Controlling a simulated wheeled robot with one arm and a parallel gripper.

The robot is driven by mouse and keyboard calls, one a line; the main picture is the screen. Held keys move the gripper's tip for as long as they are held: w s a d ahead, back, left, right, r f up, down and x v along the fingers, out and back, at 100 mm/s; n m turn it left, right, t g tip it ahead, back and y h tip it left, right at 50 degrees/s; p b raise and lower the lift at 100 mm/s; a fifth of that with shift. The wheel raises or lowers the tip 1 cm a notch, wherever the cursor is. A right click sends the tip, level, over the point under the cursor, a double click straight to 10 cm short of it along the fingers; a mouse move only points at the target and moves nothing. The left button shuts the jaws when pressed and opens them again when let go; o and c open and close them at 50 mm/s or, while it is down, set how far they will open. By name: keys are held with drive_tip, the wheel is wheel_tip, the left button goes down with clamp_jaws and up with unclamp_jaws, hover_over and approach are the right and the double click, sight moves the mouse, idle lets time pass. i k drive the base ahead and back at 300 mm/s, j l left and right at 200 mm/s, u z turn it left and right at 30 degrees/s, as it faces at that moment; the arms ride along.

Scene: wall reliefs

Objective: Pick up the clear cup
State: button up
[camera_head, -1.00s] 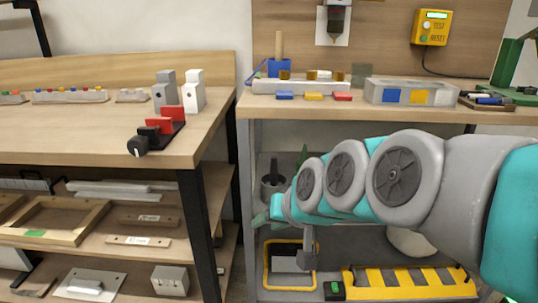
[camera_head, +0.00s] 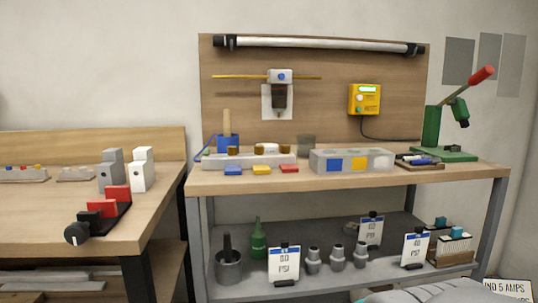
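A small see-through greyish cup (camera_head: 306,147) stands upright toward the back of the right workbench (camera_head: 448,178), against the wooden back panel. It is behind the gap between a pale block with brown knobs (camera_head: 250,160) and a grey box with blue and yellow squares (camera_head: 352,160). Its lower part is partly hidden by them. My gripper is out of the frame; only a piece of my arm shows at the bottom right edge.
Blue, yellow and red small blocks (camera_head: 261,170) lie along the bench's front edge. A blue holder (camera_head: 227,143) stands left and a green lever press (camera_head: 446,130) right. A yellow box (camera_head: 365,99) hangs on the panel. The lower shelf holds bottles and signs.

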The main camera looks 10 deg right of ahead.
sight(305, 142)
drive_tip(key=k+l+z, duration=0.25)
drive_tip(key=l, duration=0.85)
drive_tip(key=l+z, duration=0.2)
drive_tip(key=l, duration=0.9)
